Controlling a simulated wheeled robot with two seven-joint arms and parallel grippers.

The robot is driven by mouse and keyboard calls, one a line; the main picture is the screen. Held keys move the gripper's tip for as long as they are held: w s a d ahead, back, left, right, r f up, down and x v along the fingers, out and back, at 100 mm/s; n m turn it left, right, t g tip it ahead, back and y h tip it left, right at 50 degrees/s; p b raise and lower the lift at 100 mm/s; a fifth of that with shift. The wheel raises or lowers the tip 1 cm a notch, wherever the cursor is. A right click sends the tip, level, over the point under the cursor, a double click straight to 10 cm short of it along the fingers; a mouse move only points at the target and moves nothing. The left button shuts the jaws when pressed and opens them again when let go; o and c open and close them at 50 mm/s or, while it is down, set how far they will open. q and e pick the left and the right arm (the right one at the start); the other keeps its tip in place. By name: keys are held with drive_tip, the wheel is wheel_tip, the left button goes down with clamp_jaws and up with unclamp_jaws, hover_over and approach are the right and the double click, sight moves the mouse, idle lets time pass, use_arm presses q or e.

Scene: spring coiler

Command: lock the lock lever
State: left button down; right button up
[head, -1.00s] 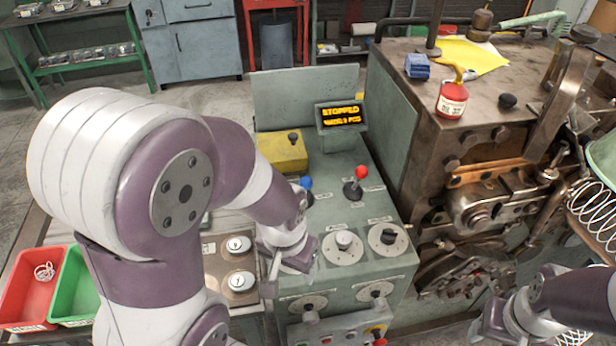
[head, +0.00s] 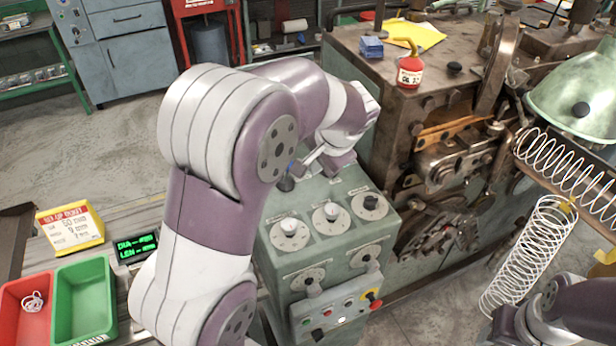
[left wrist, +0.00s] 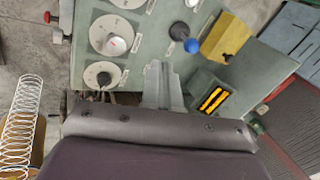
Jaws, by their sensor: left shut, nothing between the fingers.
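A lever with a blue knob (left wrist: 192,46) stands on the green control panel (left wrist: 150,45) in the left wrist view. In the head view its dark base (head: 285,184) shows beside my left arm, which hides most of it. No label that I can read tells me which lever is the lock lever. The red-knobbed lever is hidden now. My left gripper (head: 318,160) is shut and empty over the panel; its fingers also show in the left wrist view (left wrist: 163,75), apart from the blue knob. My right gripper (head: 497,326) is partly in view at the lower right; its jaws are unclear.
Several dials (head: 331,216) and a button box (head: 340,310) are on the panel's front side. The coiler machine (head: 440,110) stands right of it, with a red oil can (head: 410,70) on top. A large spring (head: 525,255) hangs at the right.

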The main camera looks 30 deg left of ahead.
use_arm(q)
drive_tip(key=w+a+f+p, duration=0.4)
drive_tip(key=a+f, duration=0.3)
drive_tip(key=f, duration=0.2)
drive_tip(key=shift+w, duration=0.6)
use_arm(e)
drive_tip(key=r, duration=0.1)
drive_tip(key=w+r, duration=0.1)
drive_tip(key=r, duration=0.1)
drive_tip(key=shift+w+r, duration=0.3)
drive_tip(key=shift+r, duration=0.1)
use_arm(q)
drive_tip(key=shift+s, duration=0.1)
use_arm(e)
drive_tip(key=shift+s+d, duration=0.1)
